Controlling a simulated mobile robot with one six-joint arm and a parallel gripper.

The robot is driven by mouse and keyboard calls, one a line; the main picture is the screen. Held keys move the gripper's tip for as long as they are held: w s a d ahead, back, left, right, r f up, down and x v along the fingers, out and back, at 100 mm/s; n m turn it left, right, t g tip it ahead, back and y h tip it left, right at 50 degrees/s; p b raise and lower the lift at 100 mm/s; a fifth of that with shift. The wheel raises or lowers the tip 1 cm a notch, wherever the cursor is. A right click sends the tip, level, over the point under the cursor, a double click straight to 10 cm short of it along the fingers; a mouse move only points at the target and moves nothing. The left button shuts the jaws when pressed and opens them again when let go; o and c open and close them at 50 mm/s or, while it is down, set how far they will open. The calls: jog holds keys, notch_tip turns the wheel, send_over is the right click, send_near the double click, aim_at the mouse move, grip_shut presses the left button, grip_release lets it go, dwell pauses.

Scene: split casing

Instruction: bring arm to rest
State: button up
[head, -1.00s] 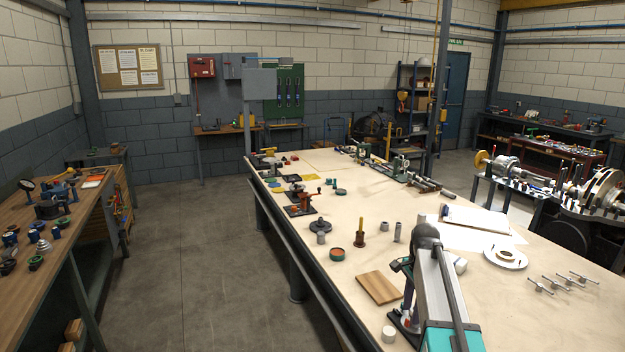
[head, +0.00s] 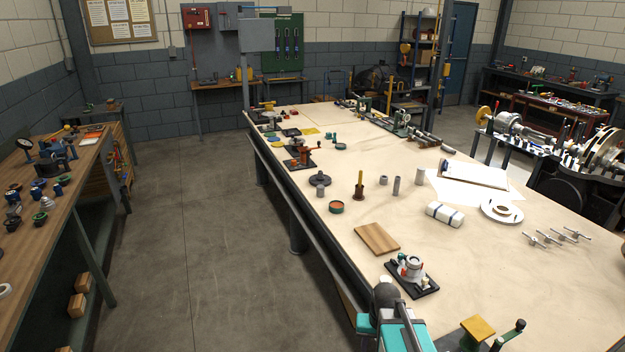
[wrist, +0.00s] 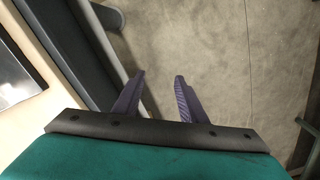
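My gripper (wrist: 160,76) shows in the wrist view with its two purple fingers apart and nothing between them. It points down toward the bare concrete floor (wrist: 220,45), beside the table's edge at the left of that view. In the head view my arm (head: 390,325), teal and grey, is drawn in low at the bottom centre, by the near left edge of the long table (head: 350,190). My gripper itself is not seen in the head view.
Near my arm on the table are a small fixture on a black plate (head: 410,275), a wooden board (head: 377,238) and a green clamp-like device (head: 478,335). A white roll (head: 445,214) lies beyond. A workbench (head: 60,190) stands left; the aisle floor (head: 210,240) is clear.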

jog(key=s+f+n+g+b, duration=0.1)
jog(key=s+f+g+b, duration=0.4)
jog(key=s+f, duration=2.3)
jog(key=f+b, duration=0.1)
jog(key=b, duration=0.4)
jog(key=shift+a+f+n+g, duration=0.25)
jog(key=shift+a+n+g, duration=0.05)
jog(key=shift+g, duration=0.1)
jog(key=shift+s+a+r, duration=0.15)
jog(key=shift+a, duration=0.15)
